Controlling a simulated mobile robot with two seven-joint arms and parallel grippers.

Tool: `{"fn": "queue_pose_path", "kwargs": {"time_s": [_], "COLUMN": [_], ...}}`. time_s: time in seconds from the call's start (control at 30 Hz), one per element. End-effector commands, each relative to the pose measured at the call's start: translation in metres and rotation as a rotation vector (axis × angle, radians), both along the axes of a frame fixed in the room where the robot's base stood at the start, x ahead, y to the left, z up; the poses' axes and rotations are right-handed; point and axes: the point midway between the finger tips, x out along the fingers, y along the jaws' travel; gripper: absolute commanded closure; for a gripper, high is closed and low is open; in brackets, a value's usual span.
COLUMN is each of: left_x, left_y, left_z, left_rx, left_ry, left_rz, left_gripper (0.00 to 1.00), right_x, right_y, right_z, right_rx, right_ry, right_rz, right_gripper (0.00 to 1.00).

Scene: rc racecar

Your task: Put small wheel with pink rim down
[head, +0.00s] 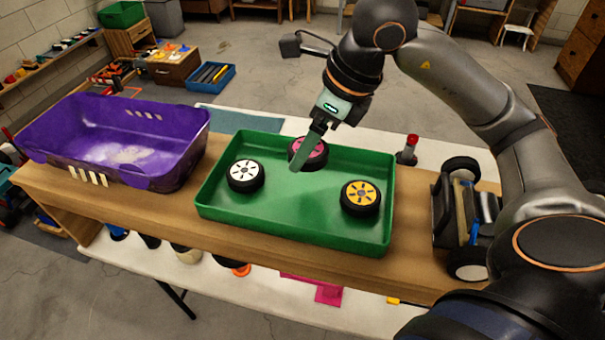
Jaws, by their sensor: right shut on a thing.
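The small wheel with the pink rim (318,150) is at the back of the green tray (218,205), just left of the tray's middle. My right gripper (300,160) reaches down from above and is shut on this wheel. A finger covers part of the wheel. I cannot tell whether the wheel touches the tray floor. A wheel with a white rim (245,175) lies in the left part of the tray, and a wheel with a yellow rim (360,197) lies in the right part. My left gripper is not in view.
A purple basket (110,140) stands left of the tray on the wooden bench. A partly built racecar (468,215) stands at the right, by my arm. A red-capped item (408,150) is behind the tray. The tray's front middle is free.

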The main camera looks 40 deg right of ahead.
Motion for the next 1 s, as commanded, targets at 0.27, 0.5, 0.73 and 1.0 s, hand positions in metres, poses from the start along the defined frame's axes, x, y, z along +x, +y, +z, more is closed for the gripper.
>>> {"fn": "queue_pose_path", "kwargs": {"time_s": [0.27,0.5,0.73,1.0], "left_x": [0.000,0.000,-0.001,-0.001], "left_y": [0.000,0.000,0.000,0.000], "left_z": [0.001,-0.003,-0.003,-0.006], "left_rx": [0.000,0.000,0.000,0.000], "left_ry": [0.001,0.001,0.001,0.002], "left_rz": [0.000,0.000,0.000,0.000], "left_gripper": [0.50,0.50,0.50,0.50], "right_x": [-0.009,-0.011,-0.011,-0.011], "right_y": [0.017,0.020,0.020,0.020], "right_z": [-0.022,-0.054,-0.057,-0.059], "right_rx": [0.000,0.001,0.001,0.000], "right_ry": [0.000,0.002,-0.002,-0.001], "right_rz": [0.002,0.000,0.001,0.001], "right_gripper": [0.76,0.76,0.76,0.15]}}
